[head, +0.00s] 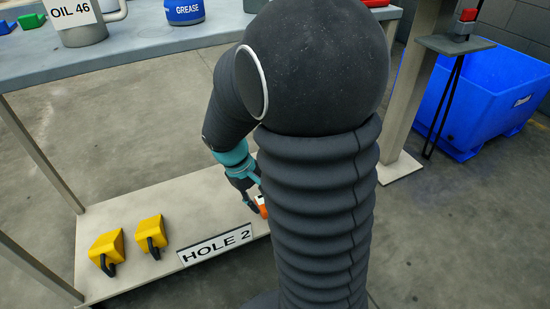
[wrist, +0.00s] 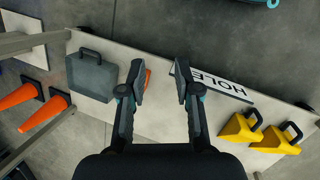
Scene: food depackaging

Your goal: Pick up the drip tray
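My gripper (wrist: 160,82) is open, with its two fingers apart and nothing between them but bare shelf. In the head view my gripper (head: 249,197) is low over the shelf, partly hidden by my arm. A flat grey square thing with a dark handle (wrist: 92,76) lies on the shelf, left of my gripper in the wrist view. It may be the drip tray, but I cannot be sure. It is hidden behind my arm in the head view. A small orange thing (head: 263,206) is close by my fingers, mostly hidden behind the left finger in the wrist view.
Two yellow blocks with black handles (head: 106,250) stand on the pale low shelf (head: 190,205). A HOLE 2 sign (head: 215,246) is at its edge. Orange cones (wrist: 43,112) lie beyond the grey thing. A workbench (head: 120,58) is above; a blue bin (head: 480,100) stands right.

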